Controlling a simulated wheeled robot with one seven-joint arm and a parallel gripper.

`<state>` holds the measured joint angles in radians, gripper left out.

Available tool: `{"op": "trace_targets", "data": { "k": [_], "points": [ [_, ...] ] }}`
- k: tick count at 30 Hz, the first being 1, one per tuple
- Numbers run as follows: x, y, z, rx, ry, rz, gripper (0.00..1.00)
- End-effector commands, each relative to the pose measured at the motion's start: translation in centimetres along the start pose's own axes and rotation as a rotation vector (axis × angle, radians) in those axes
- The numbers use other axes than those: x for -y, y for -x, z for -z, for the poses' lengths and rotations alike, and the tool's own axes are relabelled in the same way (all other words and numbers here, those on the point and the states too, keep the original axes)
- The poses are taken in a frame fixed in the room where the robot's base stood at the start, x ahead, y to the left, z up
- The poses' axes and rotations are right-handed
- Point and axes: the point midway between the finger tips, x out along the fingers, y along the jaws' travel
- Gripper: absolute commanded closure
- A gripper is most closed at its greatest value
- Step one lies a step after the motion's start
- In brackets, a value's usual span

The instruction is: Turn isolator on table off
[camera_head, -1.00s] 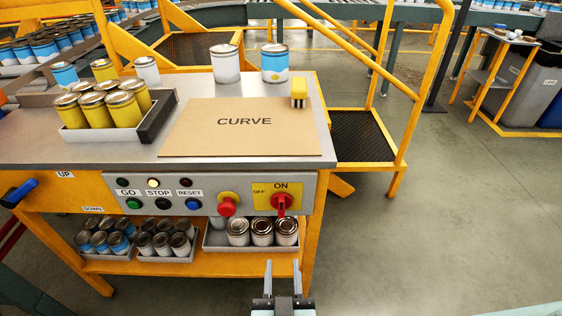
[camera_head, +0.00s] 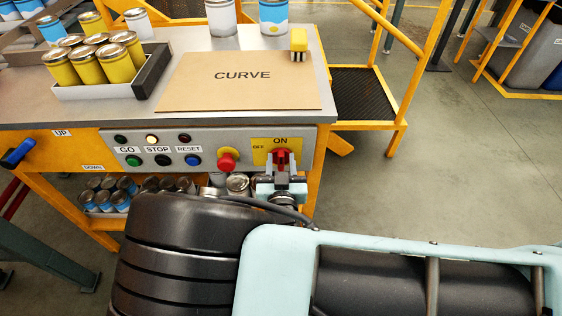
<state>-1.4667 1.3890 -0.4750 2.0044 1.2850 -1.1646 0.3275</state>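The isolator is a red rotary switch (camera_head: 281,155) on a yellow plate (camera_head: 260,146) at the right end of the table's front panel. The plate reads ON at the top and OFF at the left. The lower part of the red handle is hidden by my gripper, and its exact angle is hard to see. My gripper (camera_head: 282,166) is at the switch, with one finger on each side of the red handle. The fingers look apart; I cannot tell whether they touch the handle.
A red emergency stop button (camera_head: 227,160) sits just left of the isolator plate. GO, STOP and RESET buttons (camera_head: 163,160) are further left. Cans (camera_head: 237,184) stand on the shelf below. A CURVE board (camera_head: 240,80) lies on the table top.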

Motion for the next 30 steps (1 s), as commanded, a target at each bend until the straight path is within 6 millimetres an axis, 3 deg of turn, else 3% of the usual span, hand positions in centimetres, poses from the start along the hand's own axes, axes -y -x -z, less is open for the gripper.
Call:
{"op": "trace_targets", "data": {
  "k": [9,13,14,30],
  "points": [
    [0.0,-0.23,0.0,0.0,0.0,0.0,0.62],
    [0.0,-0.22,0.01,0.0,0.0,0.0,0.98],
    [0.0,-0.22,0.0,0.0,0.0,0.0,1.0],
    [0.34,-0.24,-0.1,0.0,0.122,-0.002,1.0]
  ]
}}
